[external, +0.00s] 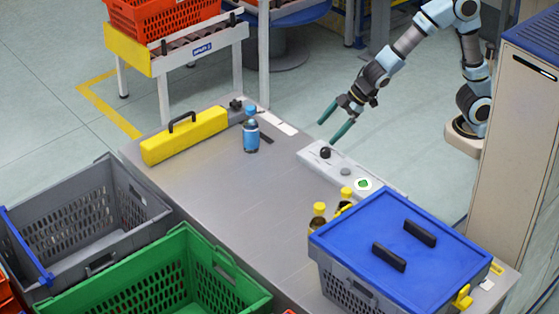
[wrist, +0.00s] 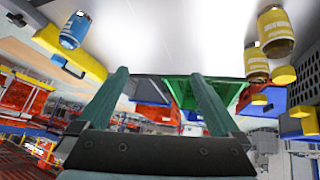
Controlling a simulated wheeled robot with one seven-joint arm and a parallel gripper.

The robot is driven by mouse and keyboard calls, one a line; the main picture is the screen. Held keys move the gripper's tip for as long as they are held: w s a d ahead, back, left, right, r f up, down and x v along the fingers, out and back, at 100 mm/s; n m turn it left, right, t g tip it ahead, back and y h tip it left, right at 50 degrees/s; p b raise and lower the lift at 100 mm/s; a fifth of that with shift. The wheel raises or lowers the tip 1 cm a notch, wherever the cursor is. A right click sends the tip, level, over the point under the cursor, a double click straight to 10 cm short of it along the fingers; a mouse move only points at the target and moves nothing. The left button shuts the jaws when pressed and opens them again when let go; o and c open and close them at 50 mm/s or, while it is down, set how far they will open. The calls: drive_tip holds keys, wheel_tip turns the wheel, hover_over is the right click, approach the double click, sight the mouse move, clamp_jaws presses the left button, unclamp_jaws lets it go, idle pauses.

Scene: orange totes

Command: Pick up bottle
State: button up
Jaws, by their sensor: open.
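A blue bottle (external: 251,134) stands upright on the grey metal table (external: 205,187), near its far end. It also shows at the upper left of the wrist view (wrist: 74,30). The fingers also show in the wrist view (wrist: 160,76).
A yellow case (external: 184,138) with a dark handle lies left of the blue bottle. A blue-lidded crate (external: 400,245) occupies the table's near right. A grey crate (external: 75,220) and a green crate (external: 160,275) stand at the left front. The table's middle is clear.

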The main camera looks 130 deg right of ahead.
drive_tip(key=w+d+t+h, duration=0.2)
drive_tip(key=w+d+t, duration=0.1)
drive_tip(key=d, duration=1.6)
drive_tip(key=s+d+f+t+y+b, duration=0.1)
drive_tip(key=s+d+t, duration=0.1)
drive_tip(key=d, duration=0.4)
drive_tip(key=s+d+f+t+b, duration=0.1)
drive_tip(key=s+d, duration=0.2)
drive_tip(key=d, duration=0.2)
approach(245, 137)
drive_tip(key=w, duration=0.1)
drive_tip(key=w+d+f+p, duration=0.1)
drive_tip(key=w+d, duration=0.1)
drive_tip(key=shift+d+f, duration=0.25)
drive_tip(key=shift+a+f+p+x, duration=0.1)
drive_tip(key=shift+p+x, duration=0.55)
drive_tip(key=shift+x, duration=0.9)
drive_tip(key=shift+a+f+p+x, duration=0.15)
drive_tip(key=shift+p+x, duration=0.45)
drive_tip(key=shift+x, duration=1)
clamp_jaws()
drive_tip(key=shift+r, duration=0.1)
